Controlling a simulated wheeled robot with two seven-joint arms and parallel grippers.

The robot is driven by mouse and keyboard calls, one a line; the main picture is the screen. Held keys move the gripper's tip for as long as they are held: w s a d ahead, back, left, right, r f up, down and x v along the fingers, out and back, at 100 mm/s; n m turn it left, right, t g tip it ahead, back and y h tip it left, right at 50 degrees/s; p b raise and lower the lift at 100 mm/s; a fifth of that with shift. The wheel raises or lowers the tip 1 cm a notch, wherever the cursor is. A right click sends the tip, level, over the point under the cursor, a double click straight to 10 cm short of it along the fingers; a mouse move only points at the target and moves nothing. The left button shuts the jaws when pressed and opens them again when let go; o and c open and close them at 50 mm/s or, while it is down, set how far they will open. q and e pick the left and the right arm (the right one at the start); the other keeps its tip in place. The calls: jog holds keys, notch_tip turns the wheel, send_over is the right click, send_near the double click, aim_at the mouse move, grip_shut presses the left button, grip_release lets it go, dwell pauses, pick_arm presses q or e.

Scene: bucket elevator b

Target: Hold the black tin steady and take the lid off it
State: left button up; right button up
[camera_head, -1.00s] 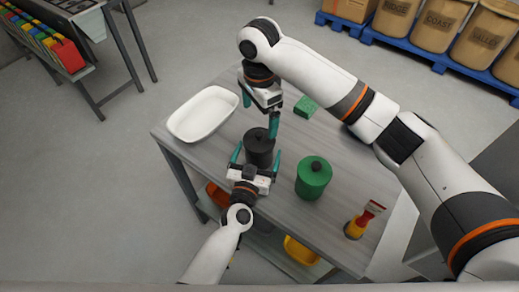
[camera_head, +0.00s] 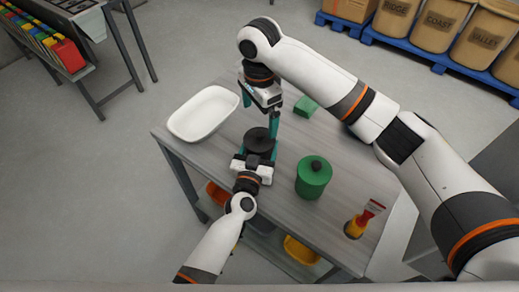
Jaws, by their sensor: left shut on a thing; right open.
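The black tin (camera_head: 260,149) stands on the grey table with its round black lid (camera_head: 259,135) and small knob on top. My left gripper (camera_head: 256,154) reaches in from the front and is shut on the tin; its fingers are mostly hidden by its own body. My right gripper (camera_head: 259,124) points down from behind, with one teal finger to each side of the lid. It is open. I cannot tell whether its fingers touch the lid.
A green tin (camera_head: 313,178) with a dark knob stands right of the black tin. A white tray (camera_head: 203,114) lies to the left, a green sponge (camera_head: 306,107) behind, and a red and yellow brush (camera_head: 364,218) at the front right. The table (camera_head: 285,215) is bare between them.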

aim_at(259, 134)
notch_tip(259, 134, up, 2)
jog(key=n, duration=0.3)
jog(key=shift+s+a, duration=0.1)
jog(key=shift+s, duration=0.05)
jog(key=f+n, duration=0.1)
jog(key=f, duration=0.2)
jog(key=f+n, duration=0.2)
jog(key=f, duration=0.1)
jog(key=f+n, duration=0.2)
jog(key=f, duration=0.1)
jog(key=shift+s+f, duration=0.2)
jog(key=shift+f, duration=0.2)
jog(key=c, duration=1.1)
jog(key=shift+r, duration=0.2)
jog(key=shift+r, duration=0.95)
